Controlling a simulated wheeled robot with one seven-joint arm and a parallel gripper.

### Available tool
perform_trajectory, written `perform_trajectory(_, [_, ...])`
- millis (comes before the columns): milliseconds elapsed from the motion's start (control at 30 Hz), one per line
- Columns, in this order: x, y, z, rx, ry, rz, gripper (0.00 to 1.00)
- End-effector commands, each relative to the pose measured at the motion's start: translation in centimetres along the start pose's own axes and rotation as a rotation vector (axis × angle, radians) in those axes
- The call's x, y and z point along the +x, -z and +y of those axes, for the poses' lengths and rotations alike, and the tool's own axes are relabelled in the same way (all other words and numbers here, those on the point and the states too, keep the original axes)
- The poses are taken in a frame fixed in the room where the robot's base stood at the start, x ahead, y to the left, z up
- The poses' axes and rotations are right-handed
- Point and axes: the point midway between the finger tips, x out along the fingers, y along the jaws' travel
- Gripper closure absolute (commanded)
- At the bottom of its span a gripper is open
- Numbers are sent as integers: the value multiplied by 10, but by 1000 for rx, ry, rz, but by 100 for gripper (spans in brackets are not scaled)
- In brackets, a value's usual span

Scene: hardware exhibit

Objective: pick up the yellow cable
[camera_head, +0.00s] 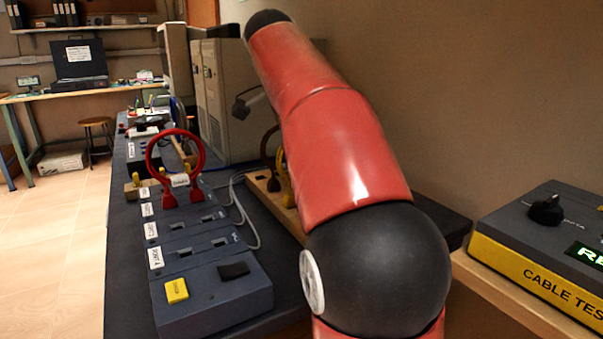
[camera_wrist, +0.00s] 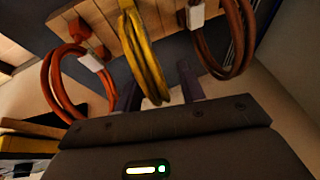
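The yellow cable (camera_wrist: 145,60) hangs as a coil from a wooden rack (camera_wrist: 95,25) in the wrist view. In the head view only a small part of the yellow cable (camera_head: 284,184) shows beside my arm. My gripper (camera_wrist: 160,85) has its two fingers apart, one to each side of the yellow coil's lower part. The coil appears to lie between or just in front of the fingers; I cannot tell whether they touch it. My gripper is hidden behind my red arm in the head view.
An orange-red cable (camera_wrist: 54,82) hangs left of the yellow one, and a brown cable (camera_wrist: 205,55) hangs close on its right. A cable panel (camera_head: 215,290) with a red cable (camera_head: 203,152) stands on the dark bench. A cable tester (camera_head: 545,265) is at the right.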

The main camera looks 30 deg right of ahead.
Motion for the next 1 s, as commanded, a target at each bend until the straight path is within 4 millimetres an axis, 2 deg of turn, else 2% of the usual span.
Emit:
perform_trajectory(167, [0,0,0,0,0,0,62])
perform_trajectory(467, [0,0,0,0,0,0,100])
perform_trajectory(767, [-1,0,0,0,0,0,100])
perform_trajectory(1000, [-20,8,-5,1,1,0,100])
